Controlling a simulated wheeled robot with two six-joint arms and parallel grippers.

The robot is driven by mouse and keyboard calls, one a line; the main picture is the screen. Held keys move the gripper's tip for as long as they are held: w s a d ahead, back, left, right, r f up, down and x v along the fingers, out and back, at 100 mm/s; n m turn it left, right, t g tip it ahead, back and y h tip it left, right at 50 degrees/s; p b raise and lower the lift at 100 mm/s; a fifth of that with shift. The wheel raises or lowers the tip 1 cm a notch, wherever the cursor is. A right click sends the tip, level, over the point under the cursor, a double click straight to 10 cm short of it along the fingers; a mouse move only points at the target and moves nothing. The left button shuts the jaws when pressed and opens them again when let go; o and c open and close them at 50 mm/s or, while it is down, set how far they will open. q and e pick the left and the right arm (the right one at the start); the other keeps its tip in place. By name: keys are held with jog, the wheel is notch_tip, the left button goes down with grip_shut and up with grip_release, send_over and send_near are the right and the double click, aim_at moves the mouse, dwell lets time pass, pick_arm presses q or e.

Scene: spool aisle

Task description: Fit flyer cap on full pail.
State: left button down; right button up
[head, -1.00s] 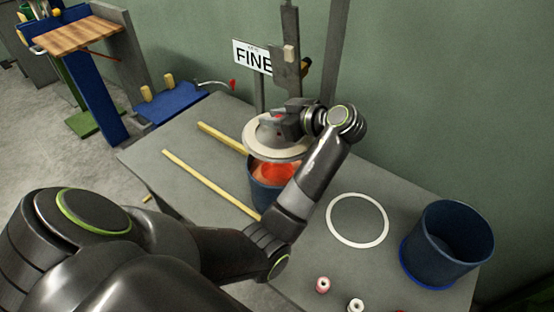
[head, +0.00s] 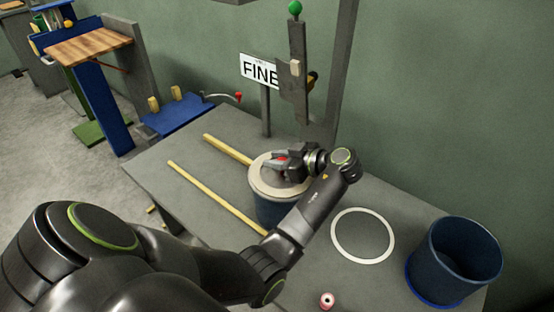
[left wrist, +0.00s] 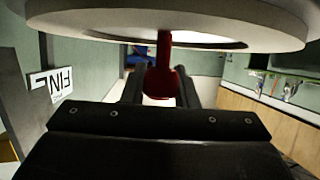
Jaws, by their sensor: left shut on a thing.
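The flyer cap (head: 262,187) is a pale round disc with a red knob. It lies level over the mouth of the full pail (head: 272,212), a dark blue pail, and hides its contents. I cannot tell whether the cap touches the rim all round. My left gripper (head: 282,162) is shut on the cap's red knob. In the left wrist view the cap (left wrist: 75,22) fills the top, with the red knob (left wrist: 162,80) between the fingers. The right gripper is out of view.
An empty blue pail (head: 455,262) stands at the right of the grey table, beside a white ring marking (head: 363,236). Two yellow strips (head: 215,197) lie left of the full pail. A FINE sign (head: 259,70) and upright post (head: 298,75) stand behind. A small spool (head: 327,301) is in front.

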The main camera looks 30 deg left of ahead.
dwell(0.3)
pick_arm(q)
jog(key=c, duration=1.5)
grip_release()
jog(key=o, duration=0.4)
jog(key=shift+c, duration=0.2)
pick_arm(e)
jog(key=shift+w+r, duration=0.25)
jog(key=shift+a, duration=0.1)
pick_arm(q)
jog(key=v, duration=0.4)
jog(key=shift+d, duration=0.15)
jog(key=v, duration=0.6)
jog(key=shift+d+r+b, duration=0.15)
jog(key=shift+d+b, duration=0.1)
jog(key=shift+b, duration=0.1)
jog(key=shift+d+r, duration=0.3)
jog(key=shift+d, duration=0.3)
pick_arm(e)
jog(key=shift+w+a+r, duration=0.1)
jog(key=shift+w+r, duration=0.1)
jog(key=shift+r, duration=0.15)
